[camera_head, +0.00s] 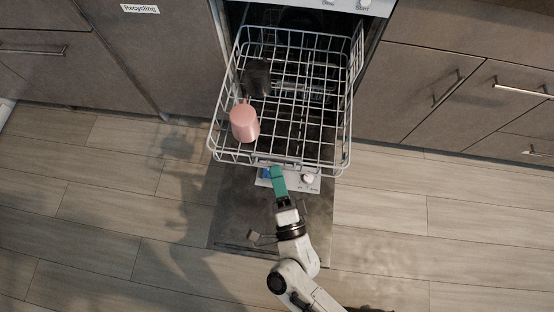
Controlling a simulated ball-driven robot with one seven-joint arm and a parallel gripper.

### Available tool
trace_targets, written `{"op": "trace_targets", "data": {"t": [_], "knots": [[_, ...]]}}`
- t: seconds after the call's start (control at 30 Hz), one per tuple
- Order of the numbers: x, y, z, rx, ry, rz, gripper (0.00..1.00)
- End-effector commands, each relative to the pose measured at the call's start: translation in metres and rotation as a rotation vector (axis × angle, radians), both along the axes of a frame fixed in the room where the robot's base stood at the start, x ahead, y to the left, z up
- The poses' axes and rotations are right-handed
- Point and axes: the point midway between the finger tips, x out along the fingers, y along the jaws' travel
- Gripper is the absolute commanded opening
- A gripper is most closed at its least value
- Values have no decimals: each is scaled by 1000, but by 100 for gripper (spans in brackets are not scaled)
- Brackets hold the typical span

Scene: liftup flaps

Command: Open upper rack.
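The upper rack (339,120) is a grey wire basket that stands well out of the dishwasher opening, above the lowered door (230,235). A pink cup (244,122) lies in its left part, and a dark cup (257,78) sits farther back. My gripper (277,172), with green fingers, is at the middle of the rack's front edge. The fingertips overlap the front wires in this view. I cannot tell whether the fingers are closed on a wire or only touching it.
A pale panel with a round white knob (308,178) shows on the door below the rack's front. Cabinets with bar handles (447,88) flank the dishwasher. The wooden floor (385,210) is clear on both sides of the door.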

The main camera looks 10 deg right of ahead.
Motion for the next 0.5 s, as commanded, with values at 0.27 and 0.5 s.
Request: {"op": "trace_targets", "data": {"t": [0.27,0.5], "knots": [[-48,-4,-10,-1,5,2,21],[-87,-7,-17,0,3,1,21]]}}
